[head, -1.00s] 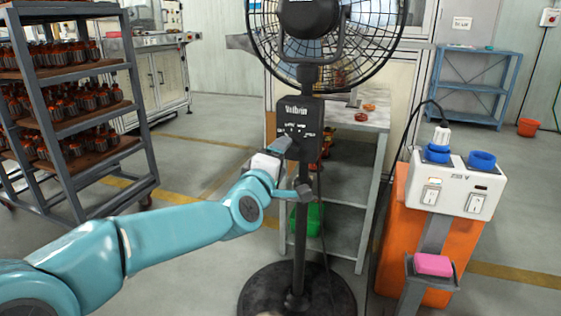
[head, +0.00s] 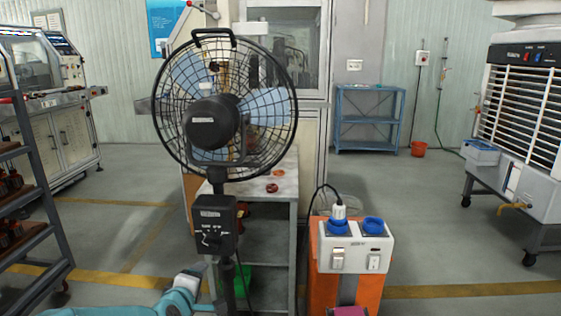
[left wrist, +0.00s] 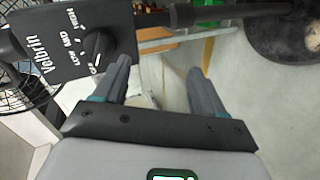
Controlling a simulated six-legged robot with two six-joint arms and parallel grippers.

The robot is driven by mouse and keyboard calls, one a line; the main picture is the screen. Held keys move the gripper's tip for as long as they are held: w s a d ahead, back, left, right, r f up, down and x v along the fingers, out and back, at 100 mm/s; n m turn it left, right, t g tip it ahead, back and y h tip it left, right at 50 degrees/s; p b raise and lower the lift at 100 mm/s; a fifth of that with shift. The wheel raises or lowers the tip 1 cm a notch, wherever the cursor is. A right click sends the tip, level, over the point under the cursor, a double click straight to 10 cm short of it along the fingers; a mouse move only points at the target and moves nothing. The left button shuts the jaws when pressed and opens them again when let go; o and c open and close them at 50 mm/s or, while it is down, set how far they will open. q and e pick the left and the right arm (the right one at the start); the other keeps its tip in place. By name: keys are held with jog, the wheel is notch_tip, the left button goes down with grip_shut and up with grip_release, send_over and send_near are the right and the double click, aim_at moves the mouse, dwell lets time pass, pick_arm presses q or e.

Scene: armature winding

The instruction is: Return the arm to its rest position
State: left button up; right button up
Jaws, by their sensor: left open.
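My left arm (head: 177,303) comes in low at the bottom of the head view, teal with a white wrist. My left gripper (head: 208,287) is just below the fan's control box (head: 215,226), beside the fan pole. In the left wrist view the two grey fingers of the gripper (left wrist: 160,68) stand apart with nothing between them. The black control box (left wrist: 70,42) with its knob (left wrist: 97,50) is close to the left finger there. The fan (head: 225,105) stands upright. My right arm is not in view.
A shelf table (head: 285,190) stands behind the fan. An orange stand with a white socket box (head: 355,250) is to the right; a plug with a black cable is in it. A parts rack (head: 45,180) is at left, an air cooler (head: 525,120) at right.

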pick_arm(q)
jog(key=s+d+f+m+g+h+p, duration=0.1)
jog(key=s+d+f+m+g+p, duration=0.2)
jog(key=s, duration=0.9)
jog(key=s+d+f+m+g+h+p, duration=0.1)
jog(key=s+d+f+m+g+p, duration=0.2)
jog(key=s+m+g+p, duration=0.2)
jog(key=s+d+f+m+g+h+p, duration=0.1)
jog(key=s+d+f+m+g+p, duration=0.2)
jog(key=s+p, duration=0.6)
jog(key=s+m+g, duration=0.1)
jog(key=s+m, duration=0.1)
jog(key=s, duration=0.9)
jog(key=shift+f+g+h, duration=0.3)
jog(key=shift+g, duration=0.1)
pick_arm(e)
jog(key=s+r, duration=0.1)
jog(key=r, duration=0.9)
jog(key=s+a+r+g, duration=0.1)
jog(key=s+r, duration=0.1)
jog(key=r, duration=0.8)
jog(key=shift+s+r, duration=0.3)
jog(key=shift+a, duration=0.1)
